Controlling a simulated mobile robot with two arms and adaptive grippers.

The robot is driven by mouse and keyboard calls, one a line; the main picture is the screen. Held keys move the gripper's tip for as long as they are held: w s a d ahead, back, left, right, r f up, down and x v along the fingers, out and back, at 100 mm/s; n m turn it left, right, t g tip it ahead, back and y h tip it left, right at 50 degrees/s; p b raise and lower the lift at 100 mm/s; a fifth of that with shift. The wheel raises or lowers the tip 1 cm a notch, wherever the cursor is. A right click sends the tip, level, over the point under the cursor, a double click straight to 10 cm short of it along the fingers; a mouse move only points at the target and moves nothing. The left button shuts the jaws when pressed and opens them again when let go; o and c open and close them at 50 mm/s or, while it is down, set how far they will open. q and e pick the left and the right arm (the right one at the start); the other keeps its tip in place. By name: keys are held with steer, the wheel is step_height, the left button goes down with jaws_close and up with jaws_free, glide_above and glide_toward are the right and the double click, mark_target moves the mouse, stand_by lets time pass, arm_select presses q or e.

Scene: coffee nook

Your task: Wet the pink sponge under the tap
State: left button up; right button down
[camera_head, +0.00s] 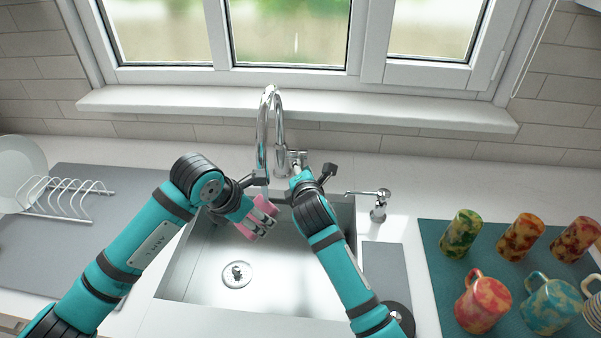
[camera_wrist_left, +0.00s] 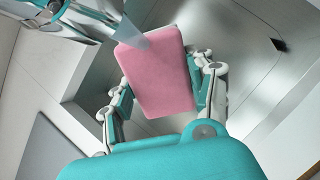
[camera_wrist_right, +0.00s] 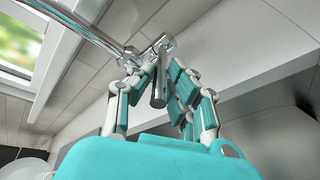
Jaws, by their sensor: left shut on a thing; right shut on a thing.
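The pink sponge (camera_head: 248,231) is held over the sink (camera_head: 205,265) below the tap (camera_head: 279,125). My left gripper (camera_head: 262,220) is shut on it, with fingers on both sides of the sponge in the left wrist view (camera_wrist_left: 158,78). A pale, see-through stream of water (camera_wrist_left: 132,36) comes from the spout and meets the sponge's upper edge. My right gripper (camera_head: 297,175) is at the tap's side. In the right wrist view its fingers (camera_wrist_right: 158,95) are closed around the metal tap lever (camera_wrist_right: 157,90).
A soap dispenser (camera_head: 378,207) stands right of the sink. Several mugs and cups stand on a teal mat (camera_head: 432,240) at the right. A dish rack (camera_head: 70,197) and a plate (camera_head: 20,168) are at the left. The sink basin below the sponge is empty around the drain (camera_head: 237,274).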

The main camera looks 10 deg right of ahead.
steer(key=c, duration=1.3)
jaws_free()
steer(key=shift+c, duration=0.2)
steer(key=d+v, duration=0.1)
steer(key=v, duration=1.1)
steer(key=shift+a, duration=0.5)
